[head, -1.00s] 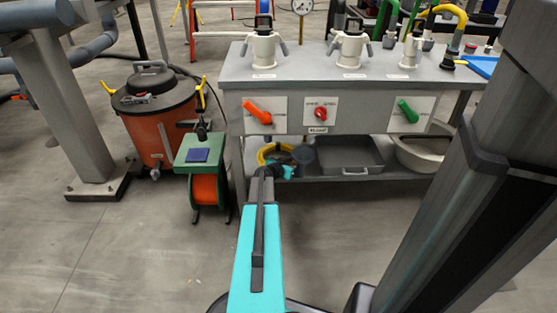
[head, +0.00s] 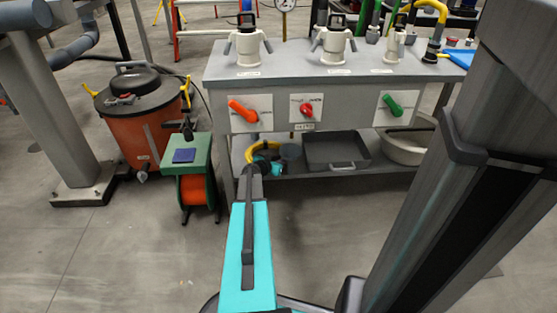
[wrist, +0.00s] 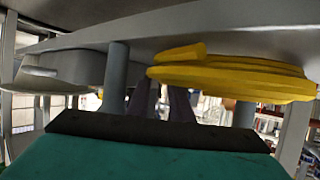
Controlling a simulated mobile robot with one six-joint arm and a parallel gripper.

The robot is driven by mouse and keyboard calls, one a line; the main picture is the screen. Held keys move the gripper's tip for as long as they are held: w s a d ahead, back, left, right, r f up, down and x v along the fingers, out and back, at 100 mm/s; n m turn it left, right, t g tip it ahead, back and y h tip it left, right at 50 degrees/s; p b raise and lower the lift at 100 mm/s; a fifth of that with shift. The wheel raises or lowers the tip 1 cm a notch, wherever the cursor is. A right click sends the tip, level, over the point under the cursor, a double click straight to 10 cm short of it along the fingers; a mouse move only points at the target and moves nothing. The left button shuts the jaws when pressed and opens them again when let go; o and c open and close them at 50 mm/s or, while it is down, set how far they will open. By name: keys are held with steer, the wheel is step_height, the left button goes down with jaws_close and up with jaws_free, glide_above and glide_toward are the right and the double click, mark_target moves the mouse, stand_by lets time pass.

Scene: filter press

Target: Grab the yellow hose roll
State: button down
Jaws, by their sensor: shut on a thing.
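The yellow hose roll (head: 262,147) is on the lower shelf of the grey bench, at its left end. In the head view my gripper (head: 266,167) reaches in at the shelf's front edge and partly covers the roll. In the wrist view, which looks upside down, the yellow roll (wrist: 235,77) lies right of centre along the shelf surface. My dark gripper fingers (wrist: 162,98) are close together at the roll's left end, shut on it. The exact contact is hard to see.
A dark round container (head: 291,151), a grey tray (head: 335,150) and a pale basin (head: 403,150) share the lower shelf (head: 320,175). The green-topped orange reel (head: 192,185) and an orange drum vacuum (head: 145,125) stand left of the bench. The floor in front is clear.

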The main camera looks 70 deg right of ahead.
step_height(320, 180, up, 10)
steer(key=p, duration=0.3)
steer(key=shift+f, duration=0.15)
stand_by(0.4)
